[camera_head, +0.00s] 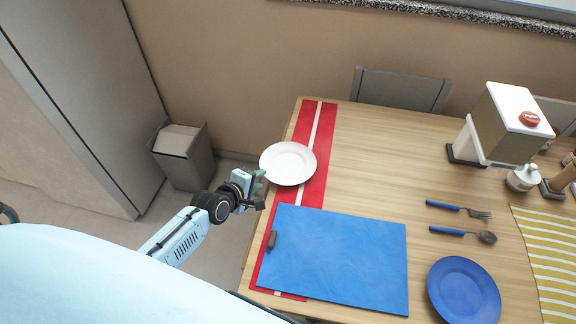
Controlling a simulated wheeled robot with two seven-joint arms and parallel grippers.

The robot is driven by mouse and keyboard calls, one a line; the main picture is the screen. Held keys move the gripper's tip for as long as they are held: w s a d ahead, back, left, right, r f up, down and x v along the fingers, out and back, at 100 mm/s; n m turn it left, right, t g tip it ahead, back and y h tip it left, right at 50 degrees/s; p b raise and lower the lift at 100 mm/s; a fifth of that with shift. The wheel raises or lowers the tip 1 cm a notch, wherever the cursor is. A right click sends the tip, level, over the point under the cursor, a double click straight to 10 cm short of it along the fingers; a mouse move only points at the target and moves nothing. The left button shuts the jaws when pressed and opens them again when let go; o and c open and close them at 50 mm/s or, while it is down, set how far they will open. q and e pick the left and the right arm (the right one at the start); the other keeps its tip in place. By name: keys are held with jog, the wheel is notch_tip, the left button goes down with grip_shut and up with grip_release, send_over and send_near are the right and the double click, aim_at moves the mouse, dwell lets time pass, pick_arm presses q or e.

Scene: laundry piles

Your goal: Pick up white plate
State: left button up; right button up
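The white plate (288,163) lies flat at the left end of the wooden table, on a red runner (319,165) with a white stripe. It is empty and fully visible. My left gripper (262,188) is just below and left of the plate, by the table's left edge. Its fingers look spread apart with nothing between them. I cannot tell whether a finger touches the plate rim. My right gripper is not in view.
A blue plate (463,290), a fork (460,210) and a spoon (463,234) lie to the right. A chair (402,88) stands behind. A bin (183,155) stands left.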

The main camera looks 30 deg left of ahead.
aim_at(267, 175)
pick_arm(q)
jog(key=b+x, duration=0.1)
jog(key=x, duration=0.4)
jog(key=shift+a+b, duration=0.15)
jog(key=shift+b, duration=0.2)
grip_shut()
